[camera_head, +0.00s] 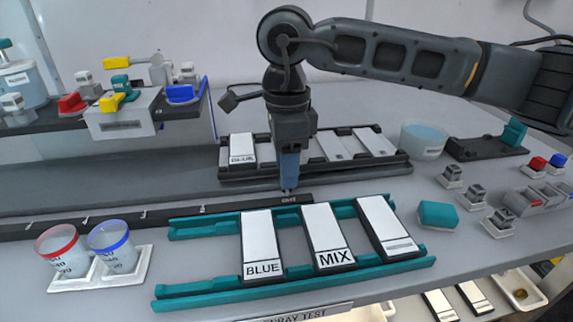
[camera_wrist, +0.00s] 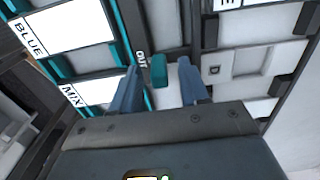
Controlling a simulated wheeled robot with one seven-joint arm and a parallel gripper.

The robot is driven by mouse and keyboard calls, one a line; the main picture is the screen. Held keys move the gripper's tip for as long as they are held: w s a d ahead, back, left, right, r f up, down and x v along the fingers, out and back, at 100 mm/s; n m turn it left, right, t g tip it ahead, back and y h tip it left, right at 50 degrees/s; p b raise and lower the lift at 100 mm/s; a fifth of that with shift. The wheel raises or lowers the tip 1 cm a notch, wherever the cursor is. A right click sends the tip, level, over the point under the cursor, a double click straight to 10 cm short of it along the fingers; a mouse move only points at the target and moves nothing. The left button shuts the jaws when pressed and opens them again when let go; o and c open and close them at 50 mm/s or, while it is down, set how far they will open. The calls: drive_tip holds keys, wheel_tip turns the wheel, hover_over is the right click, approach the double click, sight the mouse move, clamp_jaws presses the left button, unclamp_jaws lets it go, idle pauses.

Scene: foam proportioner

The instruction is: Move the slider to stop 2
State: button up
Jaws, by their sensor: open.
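The slider looks to be a small teal knob (camera_wrist: 158,71) on a dark rail, seen in the wrist view near an OUT label. My gripper (camera_wrist: 158,82) is open, with one blue finger on each side of the knob and a visible gap to each. In the head view my gripper (camera_head: 289,186) points down over the right end of the long dark rail (camera_head: 130,217), and it hides the knob there. The rail has several small pale marks along it. Which mark is stop 2 cannot be read.
A teal-railed rack (camera_head: 200,290) with BLUE and MIX plates stands in front of the rail. A dark rack (camera_head: 395,170) with white plates stands close behind my gripper. Two cups, red-rimmed (camera_head: 62,250) and blue-rimmed (camera_head: 112,246), stand by the rail's left part.

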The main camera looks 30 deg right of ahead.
drive_tip(key=shift+f, duration=0.35)
clamp_jaws()
drive_tip(key=shift+a, duration=0.1)
idle(0.4)
